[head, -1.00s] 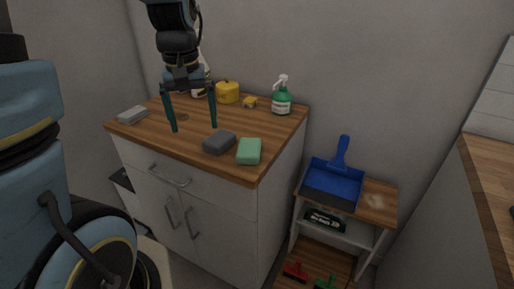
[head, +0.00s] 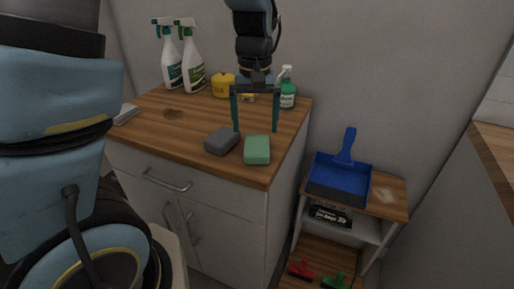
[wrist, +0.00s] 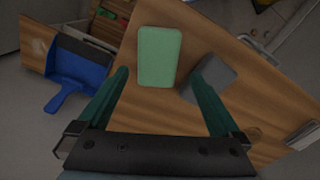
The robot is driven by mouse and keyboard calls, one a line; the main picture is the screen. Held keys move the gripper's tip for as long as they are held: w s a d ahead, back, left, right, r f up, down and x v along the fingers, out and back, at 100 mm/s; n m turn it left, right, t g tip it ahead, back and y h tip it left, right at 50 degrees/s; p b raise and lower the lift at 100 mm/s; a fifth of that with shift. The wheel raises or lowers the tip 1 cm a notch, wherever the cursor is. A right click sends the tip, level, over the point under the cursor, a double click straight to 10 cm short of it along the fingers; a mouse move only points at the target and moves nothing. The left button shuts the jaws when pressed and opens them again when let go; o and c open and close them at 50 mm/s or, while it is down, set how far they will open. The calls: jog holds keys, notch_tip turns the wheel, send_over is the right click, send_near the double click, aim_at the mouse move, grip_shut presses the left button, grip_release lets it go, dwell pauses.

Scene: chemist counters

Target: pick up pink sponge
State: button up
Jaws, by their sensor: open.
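No pink sponge shows in either view. A green sponge (head: 257,150) lies at the front right corner of the wooden counter top. A dark grey sponge (head: 222,141) lies just left of it. Both also show in the wrist view, the green sponge (wrist: 159,57) ahead between the finger lines and the grey sponge (wrist: 215,74) partly behind the right finger. My gripper (head: 256,130) points down, open and empty, above the counter and near the green sponge. A light grey block (head: 125,114) lies at the counter's left edge, partly hidden by my body.
Two white spray bottles (head: 193,62), a yellow container (head: 223,86) and a green spray bottle (head: 288,92) stand along the back of the counter (head: 165,125). A small yellow item is partly hidden behind my gripper. A blue dustpan (head: 341,178) rests on a lower shelf to the right.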

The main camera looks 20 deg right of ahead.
aim_at(257, 144)
notch_tip(257, 144, down, 5)
jog(key=shift+s+d+f+p, duration=0.1)
jog(key=shift+s+d+p, duration=0.05)
jog(key=shift+p, duration=0.3)
jog(key=c, duration=1.3)
notch_tip(257, 144, up, 10)
jog(key=shift+r+b, duration=0.1)
jog(key=shift+b, duration=0.3)
jog(key=o, duration=0.8)
jog(key=c, duration=0.6)
